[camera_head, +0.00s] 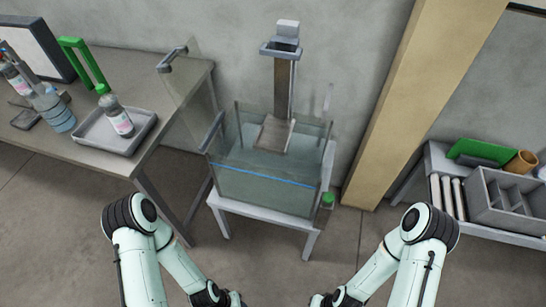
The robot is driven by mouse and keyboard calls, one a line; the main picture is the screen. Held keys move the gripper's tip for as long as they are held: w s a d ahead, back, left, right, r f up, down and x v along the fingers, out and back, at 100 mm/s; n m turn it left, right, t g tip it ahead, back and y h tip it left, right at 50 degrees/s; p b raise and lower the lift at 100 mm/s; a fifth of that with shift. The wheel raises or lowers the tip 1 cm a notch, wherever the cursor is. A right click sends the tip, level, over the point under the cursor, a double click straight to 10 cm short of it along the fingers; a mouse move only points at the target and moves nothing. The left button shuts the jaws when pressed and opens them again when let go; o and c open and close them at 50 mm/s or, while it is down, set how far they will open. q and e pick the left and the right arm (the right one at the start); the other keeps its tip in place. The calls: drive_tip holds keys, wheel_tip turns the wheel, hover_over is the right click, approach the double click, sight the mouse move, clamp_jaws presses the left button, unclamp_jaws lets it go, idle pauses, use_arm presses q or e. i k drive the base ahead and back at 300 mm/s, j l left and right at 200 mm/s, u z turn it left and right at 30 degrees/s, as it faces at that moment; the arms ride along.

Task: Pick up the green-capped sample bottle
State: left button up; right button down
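My two arms come in from the bottom, left and right, away from the table. They are cut off at the bottom edge around the wrists, and the grippers do not show.
The tank (265,190) of water stands on a white stand in the middle. A bluish bottle (53,110), another labelled bottle (15,80) and a green frame (82,62) are on the grey table (60,148). A shelf (500,236) with a divided grey bin is at right.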

sight(115, 113)
drive_tip(key=u, duration=1.4)
drive_tip(key=i+j+u, duration=0.1)
drive_tip(key=u, duration=0.2)
drive_tip(key=i+j+u, duration=0.1)
drive_tip(key=j+u, duration=0.15)
